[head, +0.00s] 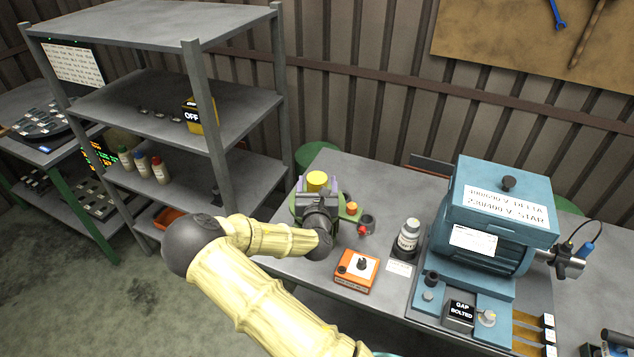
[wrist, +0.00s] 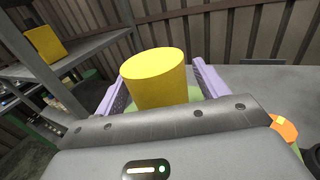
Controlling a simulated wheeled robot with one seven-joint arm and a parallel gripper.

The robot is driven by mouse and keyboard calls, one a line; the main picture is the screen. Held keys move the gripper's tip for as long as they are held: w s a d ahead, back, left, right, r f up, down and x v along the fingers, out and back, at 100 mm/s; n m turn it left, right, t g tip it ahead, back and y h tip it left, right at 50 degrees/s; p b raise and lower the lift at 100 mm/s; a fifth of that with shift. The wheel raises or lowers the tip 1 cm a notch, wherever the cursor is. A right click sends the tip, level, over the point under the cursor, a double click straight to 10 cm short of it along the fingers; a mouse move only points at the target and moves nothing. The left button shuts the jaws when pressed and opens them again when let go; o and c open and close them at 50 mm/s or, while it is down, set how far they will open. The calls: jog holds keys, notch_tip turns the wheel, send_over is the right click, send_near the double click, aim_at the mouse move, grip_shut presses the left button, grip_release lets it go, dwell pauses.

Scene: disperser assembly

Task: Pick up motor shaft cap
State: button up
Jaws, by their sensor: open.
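A yellow cylinder, which looks like the motor shaft cap (head: 317,180), stands on or over a green round base at the left end of the workbench. It also shows large in the wrist view (wrist: 155,80). My gripper (head: 317,187) is at the cap, its two purple fingers apart, one on each side of it. In the wrist view, gaps show between the fingers and the cap, so it does not look gripped. The cap's lower part is hidden behind my gripper body.
The grey workbench (head: 385,178) holds an orange box with a black knob (head: 357,270), a grey-white bottle (head: 408,236), a small red-and-black part (head: 366,226) and a large blue motor (head: 497,215). A grey shelf rack (head: 150,100) stands left of the bench.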

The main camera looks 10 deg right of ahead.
jog(key=shift+w+d+f, duration=0.1)
jog(key=shift+w, duration=0.4)
jog(key=shift+c, duration=0.4)
jog(key=c, duration=1)
